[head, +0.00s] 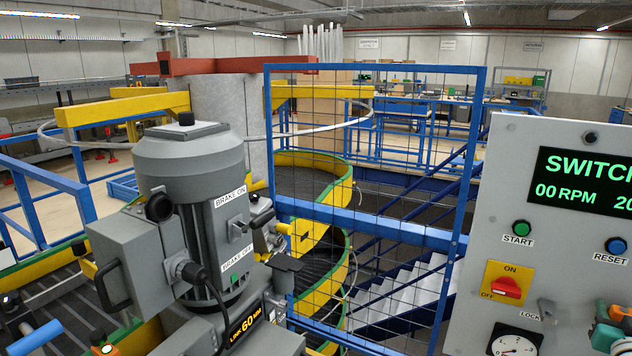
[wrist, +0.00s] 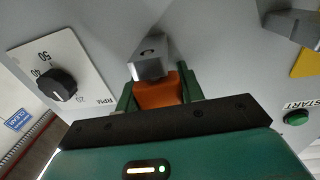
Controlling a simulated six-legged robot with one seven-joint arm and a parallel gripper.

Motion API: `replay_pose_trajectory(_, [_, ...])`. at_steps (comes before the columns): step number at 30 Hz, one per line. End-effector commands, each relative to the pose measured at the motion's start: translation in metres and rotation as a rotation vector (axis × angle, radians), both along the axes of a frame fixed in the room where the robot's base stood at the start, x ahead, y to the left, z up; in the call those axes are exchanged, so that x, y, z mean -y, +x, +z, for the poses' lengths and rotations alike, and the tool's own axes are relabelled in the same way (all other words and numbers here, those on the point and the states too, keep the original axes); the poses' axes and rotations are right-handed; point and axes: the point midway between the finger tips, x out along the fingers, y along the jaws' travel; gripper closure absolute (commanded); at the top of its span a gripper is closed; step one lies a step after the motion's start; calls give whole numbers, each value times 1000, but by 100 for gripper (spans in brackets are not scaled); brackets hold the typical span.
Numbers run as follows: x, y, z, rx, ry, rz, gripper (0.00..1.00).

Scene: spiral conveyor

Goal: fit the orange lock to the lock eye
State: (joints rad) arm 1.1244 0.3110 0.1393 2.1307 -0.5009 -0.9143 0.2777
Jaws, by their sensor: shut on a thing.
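The orange lock (wrist: 157,92) sits between the two green fingers of my gripper (wrist: 159,88) in the wrist view. My gripper is shut on it. The grey metal lock eye (wrist: 150,58) is just beyond the lock, and their outlines meet in that view. In the head view, the lock eye (head: 547,309) stands out from the grey panel beside the LOCK label. My gripper (head: 608,325) shows at the right edge there, partly cut off, with a visible gap to the eye. I see no shackle passing through the eye.
The control panel (head: 550,210) carries the green START button (head: 521,228), the blue RESET button (head: 616,246), the yellow ON/OFF switch (head: 507,284) and an RPM dial (wrist: 57,84). The switch and dial flank the lock eye. A grey motor (head: 195,190) and blue mesh guard (head: 375,210) stand left.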

Motion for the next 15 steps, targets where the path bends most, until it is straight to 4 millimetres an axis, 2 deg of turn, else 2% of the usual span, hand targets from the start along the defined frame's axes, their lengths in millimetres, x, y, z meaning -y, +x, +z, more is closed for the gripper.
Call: replay_pose_trajectory(15, [0,0,20,2,-1,-1,90])
